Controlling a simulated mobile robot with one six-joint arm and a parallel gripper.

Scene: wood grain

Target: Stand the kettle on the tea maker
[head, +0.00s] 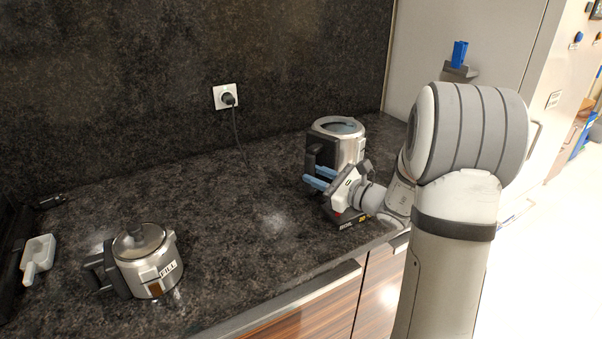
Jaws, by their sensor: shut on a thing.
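A steel kettle (349,150) with a dark rim, a round top and a black handle is upright near the right end of the counter. My gripper (318,178), with light-blue fingers, reaches in from the right and is shut on the kettle's black handle. The gripper body hides the kettle's lower front. A dark base with a red spot (338,213) and a small label shows below the gripper, perhaps the tea maker. I cannot tell whether the kettle touches it.
A second lidded steel pot (148,262), marked FILL, stands at the front left of the dark counter (225,200). A white scoop-like item (38,256) lies at the far left. A plugged socket (226,97) has a hanging cord. The counter's middle is clear.

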